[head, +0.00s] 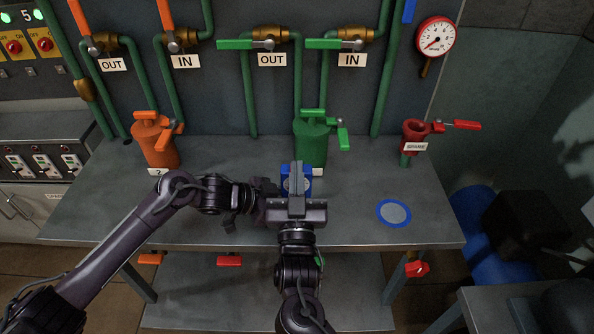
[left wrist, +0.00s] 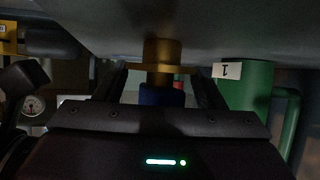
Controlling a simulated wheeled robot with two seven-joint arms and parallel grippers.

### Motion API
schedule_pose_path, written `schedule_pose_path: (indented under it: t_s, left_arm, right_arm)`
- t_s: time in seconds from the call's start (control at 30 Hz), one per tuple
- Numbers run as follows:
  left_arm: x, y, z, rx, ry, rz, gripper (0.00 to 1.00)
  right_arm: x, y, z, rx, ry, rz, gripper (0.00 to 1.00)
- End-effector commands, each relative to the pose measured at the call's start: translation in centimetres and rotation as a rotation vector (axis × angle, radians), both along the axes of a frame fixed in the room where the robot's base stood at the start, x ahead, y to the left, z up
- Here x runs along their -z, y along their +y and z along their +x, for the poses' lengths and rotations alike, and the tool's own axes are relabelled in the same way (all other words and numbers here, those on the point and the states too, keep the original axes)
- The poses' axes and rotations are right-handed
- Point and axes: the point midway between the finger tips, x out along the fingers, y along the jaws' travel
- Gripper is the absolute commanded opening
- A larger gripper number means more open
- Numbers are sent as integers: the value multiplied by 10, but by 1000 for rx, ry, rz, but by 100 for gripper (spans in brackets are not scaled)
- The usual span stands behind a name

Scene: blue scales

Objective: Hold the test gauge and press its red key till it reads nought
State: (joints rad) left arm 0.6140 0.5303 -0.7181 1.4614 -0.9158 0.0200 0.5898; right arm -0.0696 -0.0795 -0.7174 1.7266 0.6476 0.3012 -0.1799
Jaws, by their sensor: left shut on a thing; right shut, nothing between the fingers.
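The blue test gauge (head: 307,186) is at the middle of the bench, in front of the green pump. My left gripper (head: 270,194) reaches it from the left and is shut on it. In the left wrist view a blue body with a brass collar (left wrist: 161,55) shows between the fingers of my left gripper (left wrist: 160,80). My right gripper (head: 297,167) is shut and empty, over the gauge in the head view. It hides much of the gauge's face.
A blue-ringed disc (head: 394,213) lies on the grey bench (head: 365,180) to the right. The orange pump (head: 156,145), green pump (head: 312,146) and red spare fitting (head: 412,137) stand along the back. A round wall gauge (head: 436,37) hangs at upper right. The bench's right part is mostly clear.

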Motion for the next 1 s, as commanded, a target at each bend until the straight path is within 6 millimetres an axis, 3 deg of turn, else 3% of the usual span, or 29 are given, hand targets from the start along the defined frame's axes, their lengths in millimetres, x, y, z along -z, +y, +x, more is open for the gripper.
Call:
schedule_pose_path:
  t_s: [0.03,0.27,0.37,0.57,0.6,0.8,1.0]
  left_arm:
    - [-1,-1,-1,4,-1,-3,51]
    - [-1,-1,-1,6,-2,-5,50]
    - [-1,-2,-1,6,-3,-4,51]
    - [-1,-1,-1,5,-2,-4,50]
    - [-1,-1,-1,5,-2,-4,50]
    - [0,-1,-1,4,-1,-3,50]
    - [0,-1,-1,4,-1,-2,50]
  right_arm:
    - [14,-1,0,1,30,-13,0]
    - [13,-1,0,3,34,-15,0]
    - [3,-1,0,3,29,-13,0]
    - [-39,-1,-4,1,6,-2,0]
    - [-29,-1,-17,-1,14,-6,0]
    - [-17,-1,-61,-1,8,-4,0]
    - [-9,0,-88,-1,3,-3,0]
